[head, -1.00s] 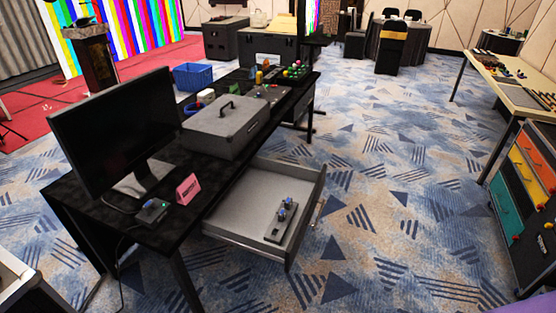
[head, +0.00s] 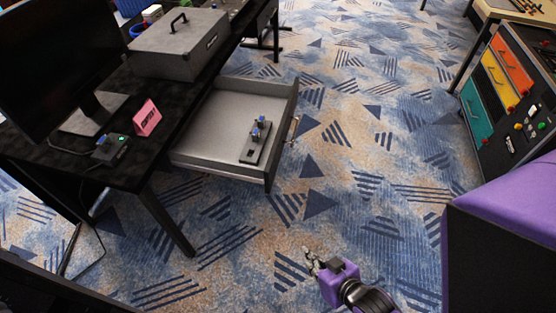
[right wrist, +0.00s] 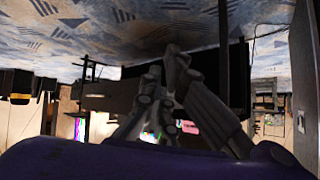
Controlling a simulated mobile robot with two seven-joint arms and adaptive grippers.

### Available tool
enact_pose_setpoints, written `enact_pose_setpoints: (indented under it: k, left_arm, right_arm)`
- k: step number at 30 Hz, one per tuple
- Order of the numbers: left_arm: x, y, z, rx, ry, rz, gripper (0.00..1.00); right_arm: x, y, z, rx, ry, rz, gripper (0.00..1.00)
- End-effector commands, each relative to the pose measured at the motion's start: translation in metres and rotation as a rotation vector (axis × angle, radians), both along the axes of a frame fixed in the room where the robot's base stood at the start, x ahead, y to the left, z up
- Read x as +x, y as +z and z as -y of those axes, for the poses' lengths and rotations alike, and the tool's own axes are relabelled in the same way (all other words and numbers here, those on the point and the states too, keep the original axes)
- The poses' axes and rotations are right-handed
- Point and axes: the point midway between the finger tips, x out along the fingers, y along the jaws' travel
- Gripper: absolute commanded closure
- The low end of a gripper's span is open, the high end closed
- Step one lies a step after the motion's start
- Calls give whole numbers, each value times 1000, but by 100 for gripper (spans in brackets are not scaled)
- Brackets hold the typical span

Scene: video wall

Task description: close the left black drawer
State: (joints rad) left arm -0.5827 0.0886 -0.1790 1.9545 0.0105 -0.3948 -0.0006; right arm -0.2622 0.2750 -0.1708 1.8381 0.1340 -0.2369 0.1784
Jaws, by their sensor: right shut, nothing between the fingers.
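The left black drawer (head: 210,140) is pulled out from under the black desk (head: 125,165), with a grey inside and a handle (head: 295,128) on its front. A small dark device with blue parts (head: 255,140) lies in it. My right gripper (head: 313,262) is in the lower part of the head view, shut and empty, in front of the drawer and apart from it. In the right wrist view its fingers (right wrist: 165,75) are close together, with nothing seen between them. My left gripper is not in view.
A monitor (head: 60,60), a grey case (head: 180,45) and a pink sign (head: 147,118) stand on the desk. At the right is a cabinet with coloured drawers (head: 500,75). The carpet (head: 370,130) between desk and cabinet is clear.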

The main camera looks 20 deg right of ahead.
Motion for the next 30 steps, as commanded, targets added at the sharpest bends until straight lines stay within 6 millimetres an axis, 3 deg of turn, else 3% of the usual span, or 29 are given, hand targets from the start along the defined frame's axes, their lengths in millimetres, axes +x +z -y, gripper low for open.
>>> enact_pose_setpoints:
  k: [1,2,3,6,8,12,16,23,30]
  left_arm:
    - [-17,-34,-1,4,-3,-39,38]
    - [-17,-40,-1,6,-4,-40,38]
    - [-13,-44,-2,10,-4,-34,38]
    - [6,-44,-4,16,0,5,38]
    - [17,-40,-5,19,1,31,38]
    - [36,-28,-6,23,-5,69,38]
    - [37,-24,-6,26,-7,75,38]
    - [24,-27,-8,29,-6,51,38]
    - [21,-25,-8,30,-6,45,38]
  right_arm:
    - [31,-26,10,112,-48,51,100]
    - [50,-26,16,201,-90,90,100]
    - [74,-22,23,322,-144,141,100]
    - [120,-3,44,635,-268,244,100]
    - [136,11,56,819,-334,288,100]
    - [145,39,80,1174,-452,345,100]
    - [146,55,86,1373,-495,365,100]
    - [158,59,84,1441,-507,356,100]
    - [205,60,78,1436,-505,358,100]
